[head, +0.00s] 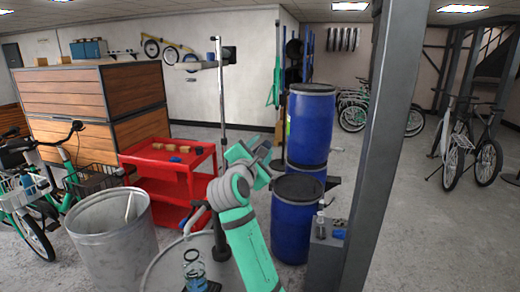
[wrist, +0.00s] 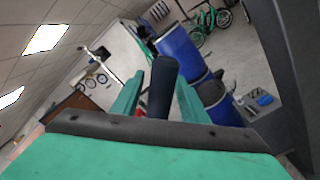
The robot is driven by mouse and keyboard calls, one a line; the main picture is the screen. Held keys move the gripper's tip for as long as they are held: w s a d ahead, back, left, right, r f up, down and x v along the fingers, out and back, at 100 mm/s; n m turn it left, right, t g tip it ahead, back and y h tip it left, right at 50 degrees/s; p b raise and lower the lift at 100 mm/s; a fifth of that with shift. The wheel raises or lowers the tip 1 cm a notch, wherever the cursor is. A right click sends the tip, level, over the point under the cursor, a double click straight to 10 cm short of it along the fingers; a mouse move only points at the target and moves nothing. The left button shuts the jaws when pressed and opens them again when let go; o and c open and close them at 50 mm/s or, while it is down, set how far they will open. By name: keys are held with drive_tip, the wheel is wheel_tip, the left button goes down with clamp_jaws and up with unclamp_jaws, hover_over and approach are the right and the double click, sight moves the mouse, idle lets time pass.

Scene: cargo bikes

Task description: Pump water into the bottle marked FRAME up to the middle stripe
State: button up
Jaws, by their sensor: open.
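A clear bottle (head: 193,268) stands under a dark spout at the bottom of the head view. Its marking and stripes are too small to read, and I cannot tell its water level. The dark pump (head: 219,240) rises beside it over a grey drum (head: 160,270), partly hidden by my arm. My gripper (head: 262,165) is raised in front of the blue drums. In the wrist view my gripper (wrist: 160,100) is open, with a dark rounded bar (wrist: 162,85) between its green fingers. The bar looks like a handle; I cannot tell whether the fingers touch it.
A galvanized bin (head: 115,245) and a red cart (head: 170,185) stand to the left. Blue drums (head: 310,130) stand behind my arm. A grey pedestal (head: 325,262) with a small clear bottle (head: 320,225) stands beside a steel post (head: 385,150) at right.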

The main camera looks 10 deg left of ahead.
drive_tip(key=s+a, duration=0.1)
drive_tip(key=s, duration=0.9)
drive_tip(key=shift+s+a, duration=0.15)
drive_tip(key=shift+s, duration=0.15)
